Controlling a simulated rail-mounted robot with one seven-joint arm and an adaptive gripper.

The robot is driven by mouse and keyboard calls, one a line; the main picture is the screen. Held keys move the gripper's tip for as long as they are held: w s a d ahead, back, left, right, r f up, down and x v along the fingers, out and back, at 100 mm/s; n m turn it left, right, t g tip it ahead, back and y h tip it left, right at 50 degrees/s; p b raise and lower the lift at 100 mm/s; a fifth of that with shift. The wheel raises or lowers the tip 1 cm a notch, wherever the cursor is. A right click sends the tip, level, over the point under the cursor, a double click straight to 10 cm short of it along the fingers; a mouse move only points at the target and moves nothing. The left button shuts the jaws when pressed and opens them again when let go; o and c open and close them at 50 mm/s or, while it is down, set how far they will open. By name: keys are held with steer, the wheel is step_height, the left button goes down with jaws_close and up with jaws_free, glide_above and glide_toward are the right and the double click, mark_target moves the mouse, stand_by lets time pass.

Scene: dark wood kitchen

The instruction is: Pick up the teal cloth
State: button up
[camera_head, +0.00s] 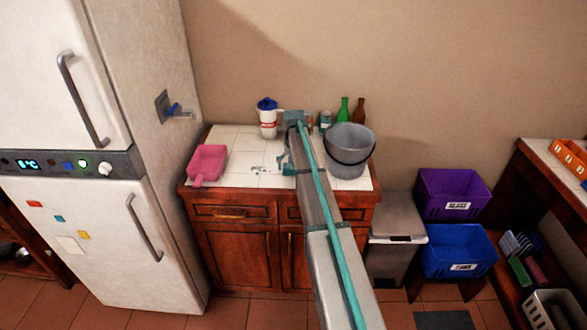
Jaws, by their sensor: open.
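I cannot make out the teal cloth for certain; my arm hides part of the tiled counter. My gripper (286,164) is at the far end of my arm, over the middle of the white tiled counter (236,179). It shows as a small teal and grey shape beside the arm, and its fingers are hard to see. It is open, and nothing is clearly seen in it. I cannot tell whether some of the teal there is cloth. Small dark marks (258,170) lie on the tiles just left of it.
A pink dustpan-like item (207,164) lies at the counter's left. A grey bucket (348,151) stands close right of my arm. A white bottle with a blue top (267,118), a green bottle (343,110) and a brown bottle (359,111) stand behind. The fridge (85,210) borders the left.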

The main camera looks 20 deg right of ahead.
steer(key=c, duration=0.7)
steer(key=shift+c, duration=0.2)
steer(key=shift+r, duration=0.1)
steer(key=shift+r+b, duration=0.35)
steer(key=shift+b, duration=0.15)
steer(key=shift+r+b, duration=0.8)
steer(key=shift+r, duration=0.15)
steer(key=s+a+r+b, duration=0.2)
steer(key=s+r, duration=0.3)
steer(key=s, duration=0.1)
steer(key=s+a+r+b, duration=0.2)
steer(key=s+r, duration=0.3)
steer(key=s, duration=0.2)
steer(key=shift+s, duration=0.25)
steer(key=shift+r, duration=0.1)
